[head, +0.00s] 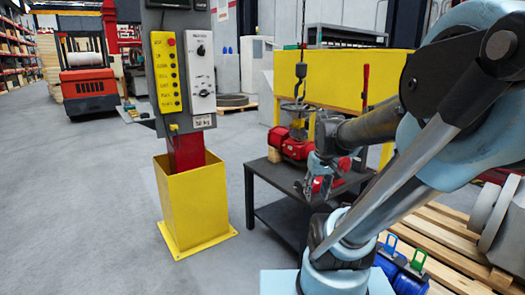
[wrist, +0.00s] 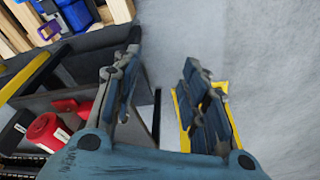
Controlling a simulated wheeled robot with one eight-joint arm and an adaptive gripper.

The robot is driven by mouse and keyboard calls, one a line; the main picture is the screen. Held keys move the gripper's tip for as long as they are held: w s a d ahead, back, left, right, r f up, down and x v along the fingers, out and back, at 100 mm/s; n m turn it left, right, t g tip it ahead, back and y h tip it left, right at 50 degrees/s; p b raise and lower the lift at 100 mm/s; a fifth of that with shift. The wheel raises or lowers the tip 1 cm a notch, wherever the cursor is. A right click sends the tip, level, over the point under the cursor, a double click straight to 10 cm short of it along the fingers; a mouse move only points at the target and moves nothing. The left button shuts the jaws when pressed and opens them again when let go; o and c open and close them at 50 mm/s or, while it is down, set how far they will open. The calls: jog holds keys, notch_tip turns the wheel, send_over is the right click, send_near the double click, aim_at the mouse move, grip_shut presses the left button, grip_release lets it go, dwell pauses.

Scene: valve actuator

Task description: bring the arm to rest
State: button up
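My gripper (head: 318,186) hangs in front of the dark work table in the head view, at the end of my blue and grey arm. In the wrist view my gripper (wrist: 160,68) has its two fingers apart, with only floor and the table side showing between them. A red actuator (head: 292,145) sits on the dark table (head: 262,174), left of and behind my gripper. A red rounded part (wrist: 45,132) shows at lower left in the wrist view, apart from the fingers. My arm hides part of the table.
A yellow-based control post (head: 192,205) stands left of the table. A hoist hook (head: 300,72) hangs above the actuator. Wooden pallets (head: 450,240) and blue padlock-like items (head: 410,280) are at lower right. Open floor (head: 80,200) lies at left.

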jog(key=s+f+m, duration=0.1)
jog(key=s+f, duration=0.3)
jog(key=s, duration=0.4)
jog(key=shift+s+d+m, duration=0.2)
jog(key=shift+s+m, duration=0.05)
jog(key=shift+m, duration=0.15)
jog(key=shift+f, duration=0.1)
jog(key=shift+w+f, duration=0.2)
jog(key=shift+w, duration=0.25)
